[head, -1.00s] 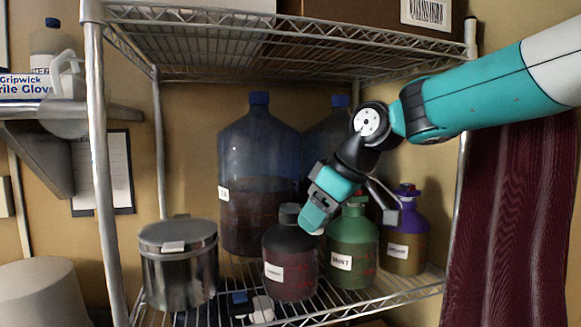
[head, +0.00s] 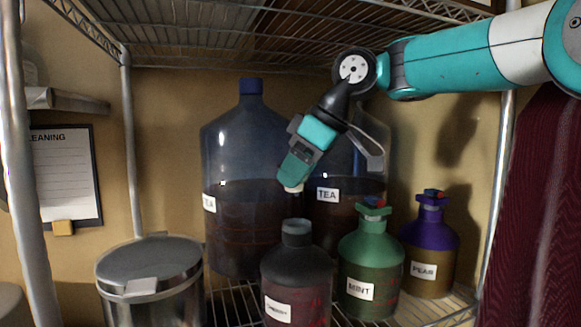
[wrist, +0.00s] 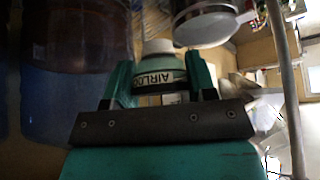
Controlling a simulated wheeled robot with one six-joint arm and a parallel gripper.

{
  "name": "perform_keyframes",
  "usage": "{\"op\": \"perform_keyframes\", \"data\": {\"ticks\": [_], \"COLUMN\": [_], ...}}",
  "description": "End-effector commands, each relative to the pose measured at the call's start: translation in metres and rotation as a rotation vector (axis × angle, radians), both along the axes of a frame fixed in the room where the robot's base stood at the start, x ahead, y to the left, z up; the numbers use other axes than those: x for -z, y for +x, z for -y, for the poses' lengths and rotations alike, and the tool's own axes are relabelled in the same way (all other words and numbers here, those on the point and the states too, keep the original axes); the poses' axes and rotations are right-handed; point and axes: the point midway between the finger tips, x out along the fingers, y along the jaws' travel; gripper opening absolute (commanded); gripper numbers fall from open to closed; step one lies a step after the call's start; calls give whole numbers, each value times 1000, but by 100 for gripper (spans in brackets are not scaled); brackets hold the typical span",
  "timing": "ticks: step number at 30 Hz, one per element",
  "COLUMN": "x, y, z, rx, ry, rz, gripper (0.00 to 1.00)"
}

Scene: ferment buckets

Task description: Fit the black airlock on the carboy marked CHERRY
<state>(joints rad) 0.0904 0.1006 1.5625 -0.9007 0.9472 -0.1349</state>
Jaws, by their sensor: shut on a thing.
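The dark carboy marked CHERRY (head: 297,275) stands at the front of the wire shelf in the head view. Its grey neck (head: 296,230) points up and carries no airlock. My gripper (head: 294,183) is above that neck, tilted down to the left, with a gap between them. In the wrist view my gripper (wrist: 160,85) is shut on the airlock (wrist: 158,80), which has a pale end, a dark band and a label reading "AIRLO". In the head view only a pale tip of it shows below the fingers, so its colour is hard to judge there.
The green MINT carboy (head: 370,265) and purple PEAR carboy (head: 430,255) stand to the right, each with a fitting on top. Two big TEA carboys (head: 245,190) (head: 345,215) stand behind. A metal pot (head: 150,280) is at left. A wire shelf (head: 215,45) hangs above.

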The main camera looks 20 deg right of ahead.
Motion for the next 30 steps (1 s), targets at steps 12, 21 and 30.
{"op": "perform_keyframes", "data": {"ticks": [12, 21, 30], "x": [27, 51, 54], "y": [0, 0, 0], "z": [6, 4, 4], "rx": [9, 8, 5], "ry": [-1, 0, 1], "rz": [1, 1, 1], "gripper": [28, 28, 28]}}
